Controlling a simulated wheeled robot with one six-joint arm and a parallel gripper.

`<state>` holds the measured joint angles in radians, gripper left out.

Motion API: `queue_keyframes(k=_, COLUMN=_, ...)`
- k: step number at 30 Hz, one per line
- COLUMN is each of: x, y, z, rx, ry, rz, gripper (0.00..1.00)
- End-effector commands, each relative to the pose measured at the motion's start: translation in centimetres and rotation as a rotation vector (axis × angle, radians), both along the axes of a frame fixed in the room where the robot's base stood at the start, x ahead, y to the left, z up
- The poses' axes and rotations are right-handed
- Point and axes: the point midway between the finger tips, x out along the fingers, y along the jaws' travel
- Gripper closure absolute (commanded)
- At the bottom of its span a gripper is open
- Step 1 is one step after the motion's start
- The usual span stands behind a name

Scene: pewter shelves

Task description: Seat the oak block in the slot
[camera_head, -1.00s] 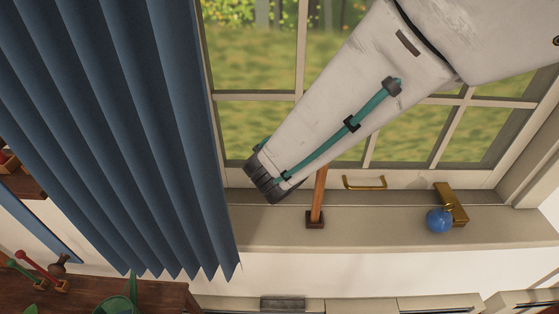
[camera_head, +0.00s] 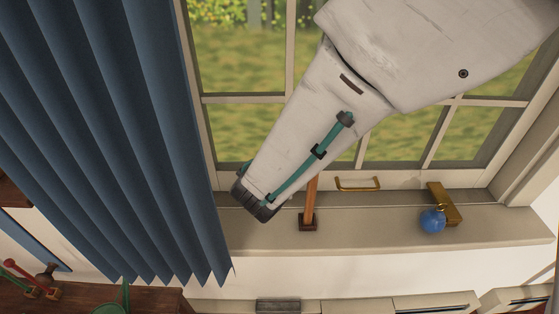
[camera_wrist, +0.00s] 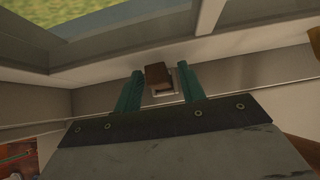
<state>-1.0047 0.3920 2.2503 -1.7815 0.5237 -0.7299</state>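A small brown block (camera_wrist: 158,73), which looks like the oak block, shows in the wrist view near the sill. A pale square frame, likely the slot (camera_wrist: 170,90), shows just below and around its lower end. I cannot tell if the block sits in it or in front of it. My gripper (camera_wrist: 160,69) has two teal fingers standing apart, one on each side of the block. A narrow gap shows between the block and each finger, so the gripper looks open.
On the windowsill (camera_head: 370,235) an orange-brown upright bar stands on a dark base (camera_head: 308,222), close right of my arm. A brass piece (camera_head: 446,204) with a blue ball (camera_head: 432,220) is further right. A blue curtain (camera_head: 110,130) hangs close left.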

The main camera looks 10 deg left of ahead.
Motion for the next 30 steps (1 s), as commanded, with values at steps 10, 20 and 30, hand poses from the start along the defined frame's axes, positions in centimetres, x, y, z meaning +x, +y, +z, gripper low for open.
queue_keyframes(k=10, x=-2.9, y=-0.6, z=3.2, rx=0.005, ry=-0.004, rz=0.002, gripper=0.6)
queue_keyframes(k=20, x=-7.1, y=-1.7, z=7.6, rx=0.003, ry=-0.002, rz=0.0, gripper=0.6)
queue_keyframes(k=30, x=-8.2, y=-2.0, z=8.7, rx=0.0, ry=-0.002, rz=-0.001, gripper=0.6)
